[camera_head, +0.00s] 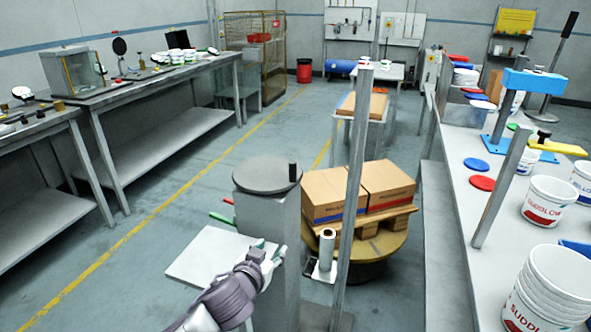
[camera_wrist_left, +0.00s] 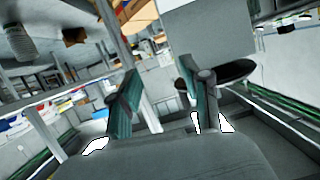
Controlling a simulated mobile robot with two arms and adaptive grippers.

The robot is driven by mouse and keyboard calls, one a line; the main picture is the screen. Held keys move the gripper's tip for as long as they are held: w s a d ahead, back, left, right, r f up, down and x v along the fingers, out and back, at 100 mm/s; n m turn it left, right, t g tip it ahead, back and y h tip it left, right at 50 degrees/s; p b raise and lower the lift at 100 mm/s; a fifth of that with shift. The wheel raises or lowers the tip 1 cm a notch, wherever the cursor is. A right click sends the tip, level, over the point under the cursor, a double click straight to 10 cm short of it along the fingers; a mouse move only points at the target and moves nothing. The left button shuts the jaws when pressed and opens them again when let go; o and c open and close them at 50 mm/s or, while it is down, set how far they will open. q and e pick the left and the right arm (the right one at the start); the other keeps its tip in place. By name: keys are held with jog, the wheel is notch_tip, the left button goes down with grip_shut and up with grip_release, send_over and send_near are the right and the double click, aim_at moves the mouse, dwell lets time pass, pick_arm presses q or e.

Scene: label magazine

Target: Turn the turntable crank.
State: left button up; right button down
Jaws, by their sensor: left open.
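The crank is a dark grey disc (camera_head: 262,175) lying flat on top of a grey pedestal (camera_head: 265,225), with a black upright handle (camera_head: 292,172) at its right edge. Behind it, a round turntable (camera_head: 375,250) carries a wooden pallet with cardboard boxes (camera_head: 355,190). My left gripper (camera_head: 272,249) is open and empty, below the disc and in front of the pedestal; I cannot tell if it touches. In the left wrist view its two fingers (camera_wrist_left: 158,68) are spread, with the dark disc (camera_wrist_left: 228,71) and pedestal (camera_wrist_left: 205,32) beyond. My right gripper is not in view.
A thin grey post (camera_head: 353,190) stands between the pedestal and boxes. A white roll (camera_head: 327,245) stands beside it. A light panel (camera_head: 205,262) lies left of my gripper. A bench with white buckets (camera_head: 550,200) is at right. The floor to the left is clear.

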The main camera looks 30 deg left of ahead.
aim_at(291, 172)
pick_arm(q)
jog(key=w+a+r+t, duration=0.4)
jog(key=w+r, duration=0.2)
jog(key=r, duration=0.5)
jog(key=shift+h, duration=0.3)
jog(key=w, duration=0.4)
jog(key=w+a+p, duration=0.1)
jog(key=w, duration=0.4)
jog(key=w+a, duration=0.1)
jog(key=w, duration=0.3)
jog(key=shift+w+a+f+p, duration=0.15)
jog(key=shift+w+f+p, duration=0.1)
jog(key=shift+p, duration=0.1)
jog(key=shift+s, duration=0.1)
grip_shut()
